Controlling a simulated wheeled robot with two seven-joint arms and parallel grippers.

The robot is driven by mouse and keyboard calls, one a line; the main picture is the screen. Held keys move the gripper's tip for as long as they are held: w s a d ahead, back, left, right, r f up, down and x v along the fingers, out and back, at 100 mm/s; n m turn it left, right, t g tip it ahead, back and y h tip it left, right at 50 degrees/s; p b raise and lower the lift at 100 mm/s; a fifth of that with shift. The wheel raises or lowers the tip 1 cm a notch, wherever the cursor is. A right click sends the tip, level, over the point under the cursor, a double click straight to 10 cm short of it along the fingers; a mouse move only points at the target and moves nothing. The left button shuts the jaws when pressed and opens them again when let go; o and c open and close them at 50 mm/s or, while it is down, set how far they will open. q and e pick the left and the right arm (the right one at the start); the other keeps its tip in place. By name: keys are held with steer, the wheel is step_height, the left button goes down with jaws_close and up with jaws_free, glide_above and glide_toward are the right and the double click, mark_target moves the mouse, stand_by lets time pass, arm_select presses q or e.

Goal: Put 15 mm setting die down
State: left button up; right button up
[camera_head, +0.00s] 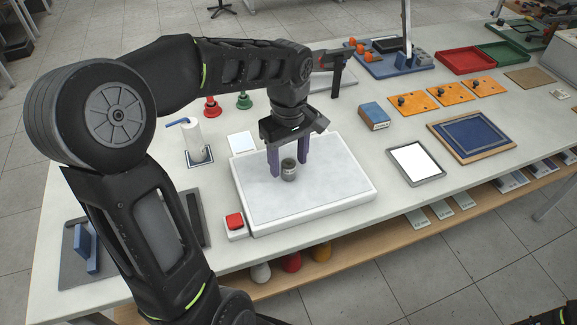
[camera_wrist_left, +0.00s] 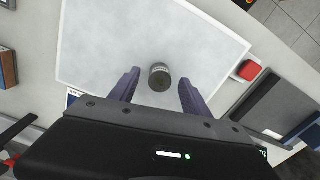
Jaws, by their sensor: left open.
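The 15 mm setting die (camera_head: 289,170) is a small dark metal cylinder with a lighter band. It stands upright on the pale slab (camera_head: 330,195) in the head view. In the left wrist view the die (camera_wrist_left: 159,77) lies between the two fingertips with a gap on each side. My left gripper (camera_head: 289,168) is open around the die, its purple fingers pointing down at the slab. The fingers also show in the left wrist view (camera_wrist_left: 160,88). My right gripper is not in view.
A red button box (camera_head: 235,222) sits at the slab's front left corner. A white bottle (camera_head: 195,140) stands to the left. A blue box (camera_head: 374,116), a grey-framed white panel (camera_head: 416,163) and a blue tray (camera_head: 472,136) lie to the right.

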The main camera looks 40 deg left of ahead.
arm_select(q)
steer(key=shift+f, duration=0.65)
steer(key=shift+c, duration=0.5)
jaws_close()
steer(key=shift+r, duration=0.1)
